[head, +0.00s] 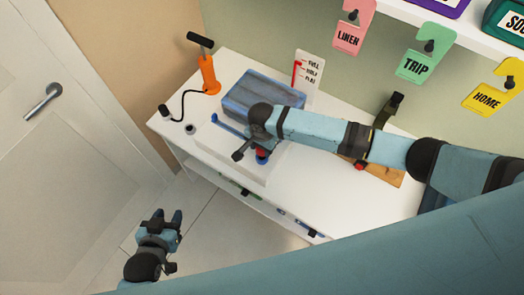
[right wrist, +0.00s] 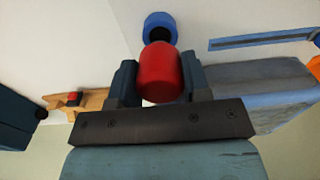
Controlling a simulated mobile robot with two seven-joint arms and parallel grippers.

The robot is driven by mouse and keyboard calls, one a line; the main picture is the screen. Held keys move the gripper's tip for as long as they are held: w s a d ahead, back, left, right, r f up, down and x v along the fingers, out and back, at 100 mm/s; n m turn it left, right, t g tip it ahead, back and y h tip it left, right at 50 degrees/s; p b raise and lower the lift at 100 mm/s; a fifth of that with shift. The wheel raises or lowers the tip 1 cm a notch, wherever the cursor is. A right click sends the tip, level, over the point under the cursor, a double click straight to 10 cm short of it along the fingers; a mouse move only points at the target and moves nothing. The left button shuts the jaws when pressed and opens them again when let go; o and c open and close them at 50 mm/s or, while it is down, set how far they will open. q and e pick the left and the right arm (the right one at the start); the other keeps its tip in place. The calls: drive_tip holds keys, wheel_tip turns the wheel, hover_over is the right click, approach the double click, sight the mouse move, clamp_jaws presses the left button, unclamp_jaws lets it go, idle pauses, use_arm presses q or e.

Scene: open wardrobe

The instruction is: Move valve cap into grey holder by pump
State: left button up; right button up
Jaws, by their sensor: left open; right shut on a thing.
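The red valve cap (right wrist: 160,72) sits between the fingers of my right gripper (head: 253,147), which is shut on it. A blue valve ring (right wrist: 160,25) with a dark opening shows just beyond the cap in the right wrist view; I cannot tell whether they touch. In the head view, my gripper partly hides the cap and ring. The orange pump (head: 208,74) stands at the table's far left corner. A small grey holder (head: 190,129) sits in front of it, empty as far as I can see. My left gripper (head: 169,217) is open and empty over the floor.
The pump's black hose ends at a nozzle (head: 164,112) near the holder. A wooden piece (head: 385,174) lies right. Tags hang from the shelf above.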

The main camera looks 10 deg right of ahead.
drive_tip(key=shift+r+p, duration=1.3)
drive_tip(key=shift+p, duration=0.1)
idle(0.9)
